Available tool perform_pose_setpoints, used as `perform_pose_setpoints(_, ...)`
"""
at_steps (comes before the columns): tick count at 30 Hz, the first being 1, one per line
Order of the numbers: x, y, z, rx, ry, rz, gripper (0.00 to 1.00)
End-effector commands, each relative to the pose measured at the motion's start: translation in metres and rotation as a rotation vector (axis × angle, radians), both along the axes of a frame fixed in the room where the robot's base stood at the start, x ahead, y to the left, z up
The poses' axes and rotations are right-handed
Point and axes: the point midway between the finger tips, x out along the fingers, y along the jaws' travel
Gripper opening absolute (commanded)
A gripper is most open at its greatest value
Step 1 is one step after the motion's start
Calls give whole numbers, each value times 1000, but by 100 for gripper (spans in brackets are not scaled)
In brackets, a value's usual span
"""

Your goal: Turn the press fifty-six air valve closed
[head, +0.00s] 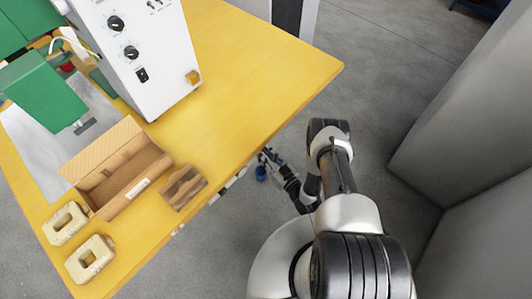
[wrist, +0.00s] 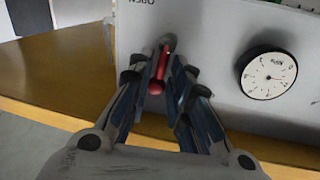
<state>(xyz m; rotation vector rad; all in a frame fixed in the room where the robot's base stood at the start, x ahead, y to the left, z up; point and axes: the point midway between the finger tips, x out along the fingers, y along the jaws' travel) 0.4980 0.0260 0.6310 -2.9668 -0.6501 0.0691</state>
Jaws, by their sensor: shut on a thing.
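The air valve's red handle (wrist: 157,76) shows in the wrist view on a pale panel (wrist: 215,40). It runs nearly up and down the picture, with its round knob at the lower end. My gripper (wrist: 164,70) has its fingers on both sides of the handle and is shut on it. Upside-down lettering that looks like "OPEN" is at the panel's top edge. In the head view my gripper (head: 268,164) is low beside the yellow table's (head: 260,90) edge. The valve cannot be made out there.
A round white dial gauge (wrist: 268,75) sits right of the handle in the wrist view. On the table are a white control box (head: 150,60), an open cardboard box (head: 122,185), a brown block (head: 183,187) and two beige frames (head: 90,259). Grey cabinets (head: 450,110) stand at right.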

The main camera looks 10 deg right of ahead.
Motion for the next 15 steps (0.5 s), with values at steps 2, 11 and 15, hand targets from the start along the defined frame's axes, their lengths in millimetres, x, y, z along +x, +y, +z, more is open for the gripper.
perform_pose_setpoints(2, -2, 2, -1, -30, -19, 1, 0)
perform_pose_setpoints(11, -3, 4, -2, -96, -66, 1, 0)
perform_pose_setpoints(15, -4, 4, -2, -104, -72, 1, 0)
